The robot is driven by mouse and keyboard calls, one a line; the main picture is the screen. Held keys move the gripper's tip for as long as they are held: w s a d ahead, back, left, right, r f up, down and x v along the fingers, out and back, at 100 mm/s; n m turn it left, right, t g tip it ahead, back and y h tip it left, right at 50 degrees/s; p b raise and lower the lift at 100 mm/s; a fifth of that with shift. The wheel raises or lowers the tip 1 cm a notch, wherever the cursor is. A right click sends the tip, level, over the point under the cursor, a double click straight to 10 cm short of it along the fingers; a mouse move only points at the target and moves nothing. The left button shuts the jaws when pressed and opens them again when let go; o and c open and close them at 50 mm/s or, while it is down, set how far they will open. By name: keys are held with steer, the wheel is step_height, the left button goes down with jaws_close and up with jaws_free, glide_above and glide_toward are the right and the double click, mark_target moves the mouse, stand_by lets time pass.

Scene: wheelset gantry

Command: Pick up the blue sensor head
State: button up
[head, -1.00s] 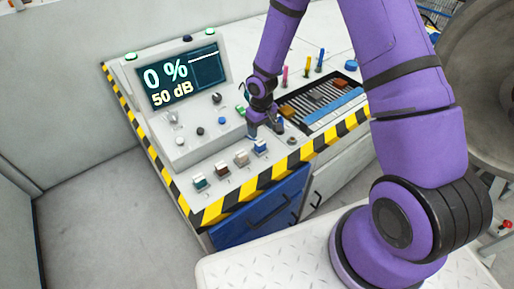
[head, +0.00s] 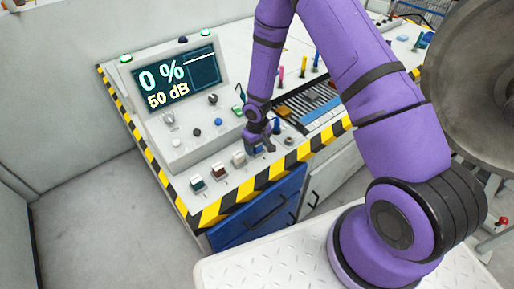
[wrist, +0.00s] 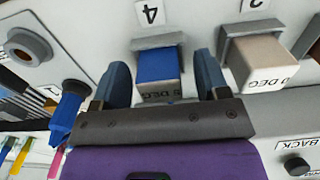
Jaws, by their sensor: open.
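The blue sensor head (wrist: 157,66) is a small block with a "0 DEG" label, seated in a grey holder marked 4 in the wrist view. My gripper (wrist: 162,72) is open, with one dark blue finger on each side of the blue head. Gaps show between the fingers and the block, though their exact depth is hard to tell. In the head view my gripper (head: 260,147) is down at the row of holders on the console and mostly hides the blue head.
A beige head (wrist: 264,62) sits in the neighbouring holder. Brown (head: 218,170) and teal (head: 198,184) heads stand farther along the row. On the other side are a blue-handled part (wrist: 66,112) and a round grey fitting (wrist: 28,47). The console edge (head: 240,191) is striped.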

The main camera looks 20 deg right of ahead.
steer(key=c, duration=1.1)
steer(key=shift+o, duration=0.2)
steer(key=shift+r, duration=0.1)
